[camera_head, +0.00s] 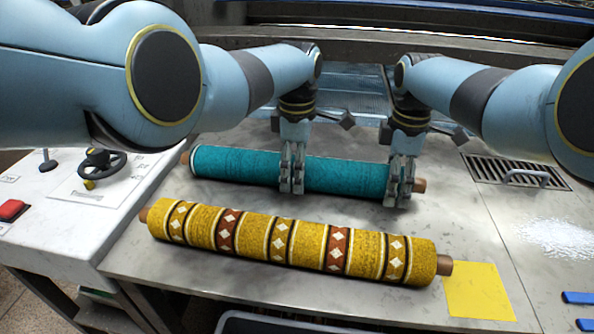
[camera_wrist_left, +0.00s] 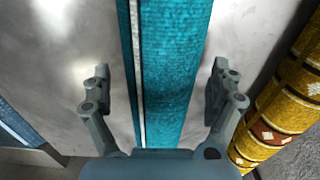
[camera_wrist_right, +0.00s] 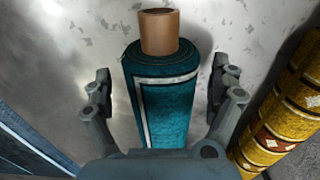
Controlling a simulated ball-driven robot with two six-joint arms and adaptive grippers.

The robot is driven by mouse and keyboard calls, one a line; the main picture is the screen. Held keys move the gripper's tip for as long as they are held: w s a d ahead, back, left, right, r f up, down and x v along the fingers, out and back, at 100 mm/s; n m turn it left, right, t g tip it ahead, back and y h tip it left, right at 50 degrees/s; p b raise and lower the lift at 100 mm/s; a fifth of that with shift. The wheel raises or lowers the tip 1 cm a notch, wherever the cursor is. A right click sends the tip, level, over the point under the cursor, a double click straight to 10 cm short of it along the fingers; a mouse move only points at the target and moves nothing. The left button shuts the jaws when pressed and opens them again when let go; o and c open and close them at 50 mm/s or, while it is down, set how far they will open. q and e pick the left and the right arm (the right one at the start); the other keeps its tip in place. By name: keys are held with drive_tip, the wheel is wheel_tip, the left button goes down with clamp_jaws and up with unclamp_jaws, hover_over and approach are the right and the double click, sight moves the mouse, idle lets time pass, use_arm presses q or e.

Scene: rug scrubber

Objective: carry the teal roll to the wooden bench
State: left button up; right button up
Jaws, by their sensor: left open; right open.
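The teal roll (camera_head: 235,166) lies on the grey metal worktop, behind a yellow patterned roll. It has a white stripe and a brown core at its end. My left gripper (camera_head: 291,188) is open above the roll's middle; in the left wrist view its fingers stand apart on both sides of the teal roll (camera_wrist_left: 172,70). My right gripper (camera_head: 398,200) is open near the roll's right end; in the right wrist view its fingers flank the teal roll (camera_wrist_right: 162,95), with the brown core (camera_wrist_right: 159,32) beyond. Neither gripper visibly touches the roll. No wooden bench is recognisable in view.
The yellow patterned roll (camera_head: 290,242) lies in front, roughly parallel. A yellow square (camera_head: 478,291) lies by its right end. A drain grate (camera_head: 515,172) and white powder (camera_head: 558,238) are at right. A white control panel with a handwheel (camera_head: 102,165) and red button (camera_head: 12,209) is at left.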

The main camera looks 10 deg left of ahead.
use_arm(q)
drive_tip(key=shift+f, duration=0.35)
use_arm(e)
drive_tip(key=shift+f, duration=0.3)
use_arm(q)
drive_tip(key=c, duration=1.8)
use_arm(e)
drive_tip(key=c, duration=1.8)
